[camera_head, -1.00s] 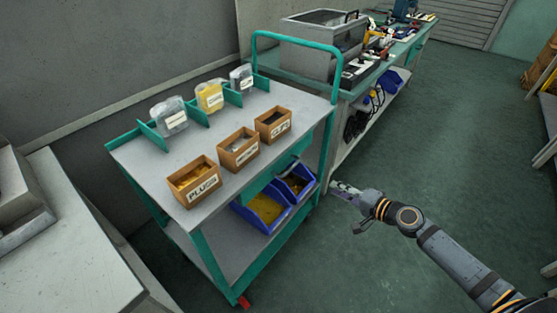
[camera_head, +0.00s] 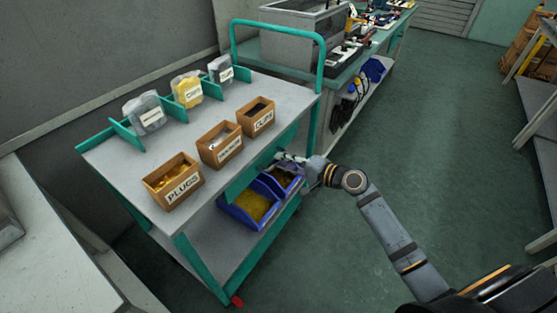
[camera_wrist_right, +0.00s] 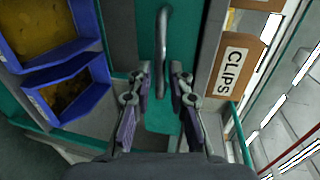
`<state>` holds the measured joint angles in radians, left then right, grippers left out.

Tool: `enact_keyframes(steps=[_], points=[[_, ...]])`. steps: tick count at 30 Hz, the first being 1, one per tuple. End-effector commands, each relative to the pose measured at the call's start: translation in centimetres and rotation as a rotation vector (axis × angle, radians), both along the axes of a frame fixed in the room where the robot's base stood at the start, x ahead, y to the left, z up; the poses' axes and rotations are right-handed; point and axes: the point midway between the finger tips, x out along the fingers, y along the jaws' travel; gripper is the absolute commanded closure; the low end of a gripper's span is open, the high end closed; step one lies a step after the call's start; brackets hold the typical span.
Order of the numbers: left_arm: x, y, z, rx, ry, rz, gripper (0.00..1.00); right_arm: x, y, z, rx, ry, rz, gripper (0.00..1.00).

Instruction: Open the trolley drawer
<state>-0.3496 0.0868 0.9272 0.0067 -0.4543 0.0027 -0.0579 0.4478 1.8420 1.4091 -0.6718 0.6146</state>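The trolley (camera_head: 130,165) has a grey top and a teal frame. The teal drawer front (camera_head: 240,182) is below its top, partly hidden behind my right gripper. In the right wrist view the teal drawer front (camera_wrist_right: 154,118) carries a curved metal handle (camera_wrist_right: 163,45). My right gripper (camera_head: 288,160) is at the right part of the drawer front. In the right wrist view, its fingers (camera_wrist_right: 159,78) are apart, one on each side of the handle's lower part. I cannot tell whether they touch it. My left gripper is not in view.
Open boxes, such as the clips box (camera_wrist_right: 235,65) and plugs box (camera_head: 172,181), stand on the trolley top. Blue bins (camera_head: 249,203) sit under the drawer. A workbench (camera_head: 345,62) stands behind. The floor (camera_head: 445,150) to the right is clear.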

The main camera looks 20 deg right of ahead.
Motion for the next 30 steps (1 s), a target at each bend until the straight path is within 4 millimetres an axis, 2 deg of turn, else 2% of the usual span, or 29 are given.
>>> enact_keyframes(steps=[6,14,15,19,30], points=[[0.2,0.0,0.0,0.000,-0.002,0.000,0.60,1.8,1.3,-0.4,0.002,-0.001,-0.001,0.81],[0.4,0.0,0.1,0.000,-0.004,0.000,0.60,1.9,1.4,-0.5,-0.001,-0.001,0.000,0.81],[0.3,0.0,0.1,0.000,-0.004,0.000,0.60,1.9,1.4,-0.5,-0.001,-0.001,-0.001,0.82],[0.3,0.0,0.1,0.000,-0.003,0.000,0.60,1.9,1.4,-0.5,-0.001,-0.001,-0.001,1.00],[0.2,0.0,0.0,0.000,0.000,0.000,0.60,1.9,1.4,-0.5,-0.001,-0.001,-0.001,1.00]])
